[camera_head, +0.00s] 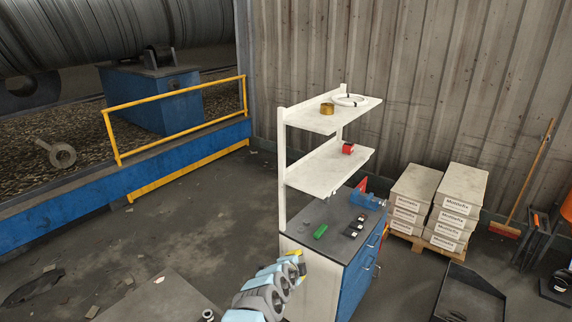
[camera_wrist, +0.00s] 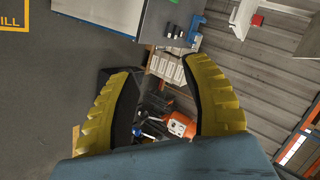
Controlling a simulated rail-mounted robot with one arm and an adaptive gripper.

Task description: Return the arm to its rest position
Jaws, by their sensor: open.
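My gripper (camera_wrist: 156,72) shows in the wrist view with two yellow ribbed fingers spread apart. Nothing is held between them; distant floor items show through the gap. In the head view my grey and light-blue arm reaches up from the bottom edge. Its end (camera_head: 300,266) is in front of the white side of the workbench (camera_head: 309,275) and appears apart from the things on it. The fingers are too small to make out clearly there.
Two white shelves (camera_head: 322,170) rise above the bench; a green item (camera_head: 320,231) and a blue vise (camera_head: 366,199) lie on its top. Boxes (camera_head: 413,190) stand on a pallet to the right. A yellow railing (camera_head: 180,92) is at left. Open floor lies between.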

